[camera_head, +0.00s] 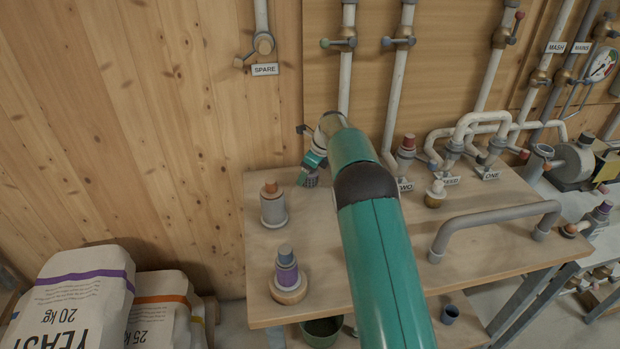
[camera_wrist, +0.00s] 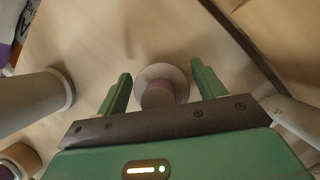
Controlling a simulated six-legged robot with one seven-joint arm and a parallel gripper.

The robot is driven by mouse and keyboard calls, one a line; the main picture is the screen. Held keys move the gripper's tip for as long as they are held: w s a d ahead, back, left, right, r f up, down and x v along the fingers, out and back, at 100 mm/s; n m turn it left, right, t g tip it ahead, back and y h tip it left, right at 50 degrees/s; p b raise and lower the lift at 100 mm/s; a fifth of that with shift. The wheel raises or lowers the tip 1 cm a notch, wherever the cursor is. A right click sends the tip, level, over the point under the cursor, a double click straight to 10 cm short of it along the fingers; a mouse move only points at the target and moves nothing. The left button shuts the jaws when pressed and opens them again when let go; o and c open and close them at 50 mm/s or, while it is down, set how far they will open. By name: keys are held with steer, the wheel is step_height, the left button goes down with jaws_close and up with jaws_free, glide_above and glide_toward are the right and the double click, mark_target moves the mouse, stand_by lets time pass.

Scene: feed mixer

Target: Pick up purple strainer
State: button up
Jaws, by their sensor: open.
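The purple strainer (camera_head: 287,275) stands upright on the front left of the wooden bench in the head view, with a purple band, a blue-grey top and a wide round base. My gripper (camera_head: 308,177) is at the back left of the bench, apart from the strainer and partly hidden by my arm. In the wrist view my gripper (camera_wrist: 161,71) is open, its green fingers spread. A purplish piece with a pale round flange (camera_wrist: 160,88) shows between the fingers there; I cannot tell for sure that it is the strainer, or how far off it is.
A grey fitting with an orange top (camera_head: 273,205) stands behind the strainer. Pipes line the back wall. A grey cylinder (camera_wrist: 30,100) is left of the fingers.

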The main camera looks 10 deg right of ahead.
steer(key=c, duration=0.9)
steer(key=shift+r, duration=0.15)
